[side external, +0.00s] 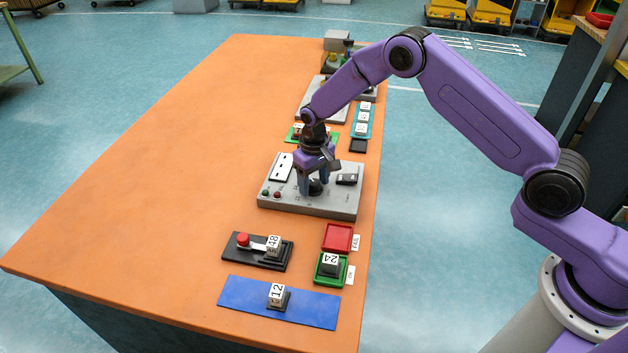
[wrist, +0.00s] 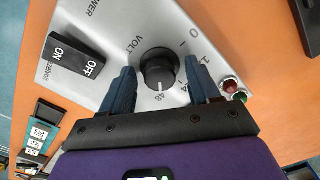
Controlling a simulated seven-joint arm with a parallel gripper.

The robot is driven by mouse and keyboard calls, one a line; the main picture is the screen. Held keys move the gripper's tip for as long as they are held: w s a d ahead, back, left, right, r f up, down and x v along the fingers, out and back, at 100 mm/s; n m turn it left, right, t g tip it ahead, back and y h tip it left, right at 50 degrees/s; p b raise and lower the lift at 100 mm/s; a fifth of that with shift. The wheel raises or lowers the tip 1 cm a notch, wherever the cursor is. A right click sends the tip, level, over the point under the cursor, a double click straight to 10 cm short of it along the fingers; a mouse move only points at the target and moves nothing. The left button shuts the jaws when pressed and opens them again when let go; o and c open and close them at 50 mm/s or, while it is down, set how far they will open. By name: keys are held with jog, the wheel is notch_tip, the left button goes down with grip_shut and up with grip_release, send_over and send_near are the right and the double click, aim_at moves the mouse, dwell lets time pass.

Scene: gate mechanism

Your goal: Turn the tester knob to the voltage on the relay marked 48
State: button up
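The tester (side external: 300,208) is a grey box on the orange bench. Its black round knob (wrist: 158,66) shows in the wrist view, with a white pointer line at the 48 mark; marks 0, 12 and 24 lie around it. My gripper (side external: 317,190) is over the tester. In the wrist view its fingers (wrist: 160,82) stand open on either side of the knob, with a visible gap on the right. The relay marked 48 (side external: 273,243) sits on a black base (side external: 252,258) with a red button, in front of the tester.
A relay marked 24 (side external: 330,262) is in the green tray (side external: 320,281). A relay marked 12 (side external: 277,294) is on the blue mat (side external: 245,293). An empty red tray (side external: 338,237) lies between. A black ON/OFF switch (wrist: 75,57) and red and green lamps (wrist: 231,83) flank the knob.

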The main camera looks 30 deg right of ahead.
aim_at(314, 184)
notch_tip(314, 184, up, 17)
jog(key=shift+r, duration=0.2)
dwell(0.7)
jog(key=s+a+r+n, duration=0.2)
jog(key=s+r+n, duration=0.15)
jog(key=s, duration=0.65)
jog(key=s+d+n, duration=0.3)
jog(key=s+d, duration=0.3)
jog(key=s, duration=0.9)
jog(key=s+d+r+n, duration=0.1)
jog(key=s+d+n, duration=0.3)
jog(key=s, duration=1.2)
jog(key=shift+d+r, duration=0.15)
jog(key=shift+d, duration=1)
jog(key=shift+n, duration=0.25)
